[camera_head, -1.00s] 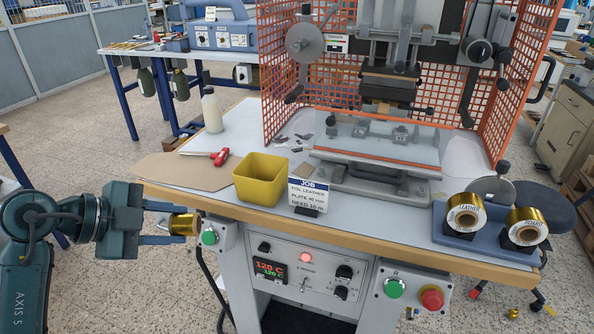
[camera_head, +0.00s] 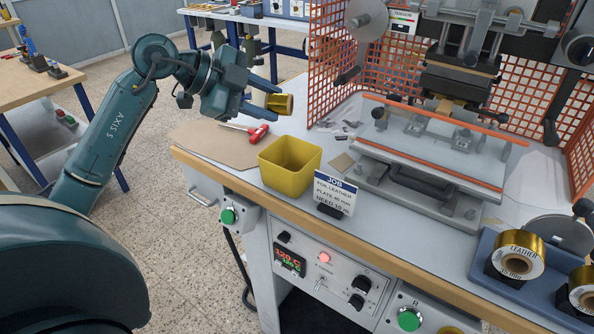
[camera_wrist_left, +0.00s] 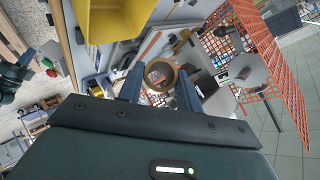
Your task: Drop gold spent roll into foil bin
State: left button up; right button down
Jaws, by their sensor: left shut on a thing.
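The gold spent roll (camera_head: 279,103) is a small gold cylinder between the fingertips of my left gripper (camera_head: 270,99). The gripper is shut on it and holds it in the air, above and behind the yellow foil bin (camera_head: 289,182). In the left wrist view the roll (camera_wrist_left: 161,75) shows its round end between the two fingers (camera_wrist_left: 160,88). The bin is an open square tub on the press table; it also shows at the top of the left wrist view (camera_wrist_left: 108,22). Its floor is mostly hidden in the head view. My right gripper is not in view.
A job sign (camera_head: 334,195) stands right of the bin. A red-handled tool (camera_head: 258,133) lies behind it on brown board (camera_head: 215,146). The stamping press (camera_head: 430,150) with its orange mesh guard (camera_head: 335,60) stands to the right. Labelled gold rolls (camera_head: 515,257) sit in a blue tray (camera_head: 480,268).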

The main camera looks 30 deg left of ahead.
pick_arm(q)
notch_tip(320, 180, down, 4)
jog(key=b, duration=0.3)
jog(key=shift+f, duration=0.1)
jog(key=o, duration=1)
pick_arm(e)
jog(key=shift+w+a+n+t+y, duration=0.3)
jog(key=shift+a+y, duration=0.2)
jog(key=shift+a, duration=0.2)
pick_arm(q)
jog(key=shift+b+v, duration=1.3)
jog(key=shift+v, duration=5.3)
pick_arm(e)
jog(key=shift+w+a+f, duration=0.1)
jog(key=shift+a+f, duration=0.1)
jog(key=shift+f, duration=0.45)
